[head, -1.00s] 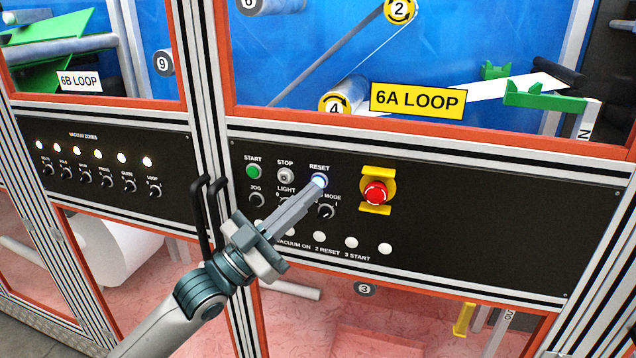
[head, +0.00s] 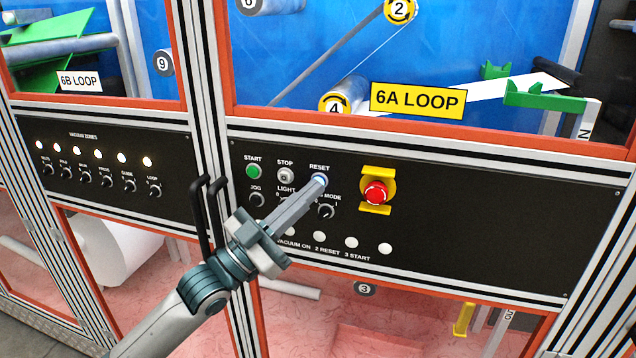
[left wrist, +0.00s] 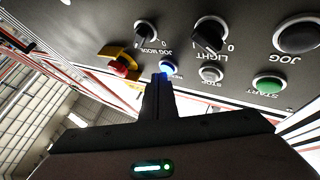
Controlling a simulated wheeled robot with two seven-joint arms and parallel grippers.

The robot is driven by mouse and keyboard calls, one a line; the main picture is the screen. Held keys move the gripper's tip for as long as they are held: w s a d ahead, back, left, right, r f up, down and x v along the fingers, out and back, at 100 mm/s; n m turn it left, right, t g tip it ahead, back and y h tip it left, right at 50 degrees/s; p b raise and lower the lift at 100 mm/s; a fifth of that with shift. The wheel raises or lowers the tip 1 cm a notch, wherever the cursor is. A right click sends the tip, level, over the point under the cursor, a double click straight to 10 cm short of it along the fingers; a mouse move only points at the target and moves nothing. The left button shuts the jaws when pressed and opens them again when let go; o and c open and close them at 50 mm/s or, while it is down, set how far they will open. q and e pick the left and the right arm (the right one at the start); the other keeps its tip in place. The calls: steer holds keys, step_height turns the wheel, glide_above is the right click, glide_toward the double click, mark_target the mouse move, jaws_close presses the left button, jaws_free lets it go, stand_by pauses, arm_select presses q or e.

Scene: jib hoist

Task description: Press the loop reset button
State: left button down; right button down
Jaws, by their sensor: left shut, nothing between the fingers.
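The reset button (head: 319,179) sits under the RESET label on the black panel (head: 480,230) below the yellow 6A LOOP sign (head: 418,100). My left gripper (head: 318,184) is shut and empty, and its fingertips are at the button and cover part of it. In the left wrist view the button (left wrist: 167,67) shows lit blue just beyond the tips of my left gripper (left wrist: 157,78). I cannot tell for sure whether the tips touch it or whether it is pressed in. My right gripper is not in view.
The green START button (head: 254,171) and the STOP button (head: 286,175) are to the left. A red emergency stop (head: 376,193) on a yellow bracket is close to the right. The mode knob (head: 326,211) is just below. A black handle (head: 203,215) stands beside my forearm.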

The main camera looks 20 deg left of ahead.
arm_select(q)
steer(key=shift+w, duration=0.35)
stand_by(0.4)
steer(key=shift+s, duration=0.9)
steer(key=shift+s+p, duration=0.1)
steer(key=shift+p, duration=0.25)
steer(key=s+p, duration=0.1)
steer(key=s, duration=0.3)
steer(key=shift+s+a, duration=0.1)
steer(key=shift+s, duration=0.3)
stand_by(0.5)
